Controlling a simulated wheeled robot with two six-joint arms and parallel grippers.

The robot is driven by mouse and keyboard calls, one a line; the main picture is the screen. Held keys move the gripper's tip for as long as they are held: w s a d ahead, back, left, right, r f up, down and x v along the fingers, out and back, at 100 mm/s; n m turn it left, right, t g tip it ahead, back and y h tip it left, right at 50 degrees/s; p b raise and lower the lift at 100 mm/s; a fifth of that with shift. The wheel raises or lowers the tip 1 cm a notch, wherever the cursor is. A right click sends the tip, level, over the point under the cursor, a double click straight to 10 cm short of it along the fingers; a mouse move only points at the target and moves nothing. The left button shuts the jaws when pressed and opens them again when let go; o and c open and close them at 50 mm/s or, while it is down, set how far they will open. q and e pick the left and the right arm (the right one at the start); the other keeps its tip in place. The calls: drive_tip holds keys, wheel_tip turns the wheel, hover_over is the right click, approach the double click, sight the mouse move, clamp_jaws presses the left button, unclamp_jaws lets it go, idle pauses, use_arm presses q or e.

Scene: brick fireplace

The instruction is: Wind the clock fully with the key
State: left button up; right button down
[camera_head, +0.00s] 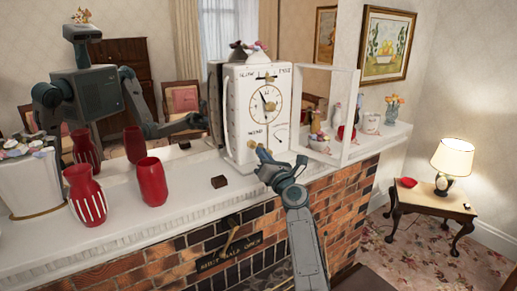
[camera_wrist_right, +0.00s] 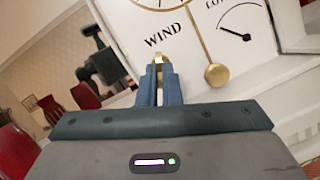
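The white clock (camera_head: 258,95) stands upright on the mantel, with a round dial and the word WIND low on its front. Its lower front, with WIND, a brass pendulum bob (camera_wrist_right: 216,75) and a small gauge (camera_wrist_right: 240,28), fills the top of the right wrist view. My right gripper (camera_head: 264,158) is at the clock's lower front, just below WIND. Its fingers (camera_wrist_right: 158,88) are shut on a small brass piece, which looks like the key (camera_wrist_right: 158,62). The key's far end is close to the clock face; whether it sits in a hole is hidden. My left gripper is not in view.
A white open frame (camera_head: 325,68) stands right of the clock. Red vases (camera_head: 152,182) and a small dark block (camera_head: 218,181) are on the mantel (camera_head: 185,205) to the left. A mirror behind reflects me. A lamp (camera_head: 450,160) stands on a side table at right.

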drive_tip(key=shift+r+m+h+p, duration=0.15)
drive_tip(key=shift+m+h+p, duration=0.15)
drive_tip(key=shift+m+p, duration=0.4)
drive_tip(key=shift+m+b, duration=0.35)
drive_tip(key=shift+m, duration=0.25)
drive_tip(key=shift+m+h, duration=0.7)
drive_tip(key=shift+m, duration=0.8)
drive_tip(key=c, duration=1.1)
unclamp_jaws()
drive_tip(key=shift+a, duration=0.1)
drive_tip(key=shift+o, duration=0.2)
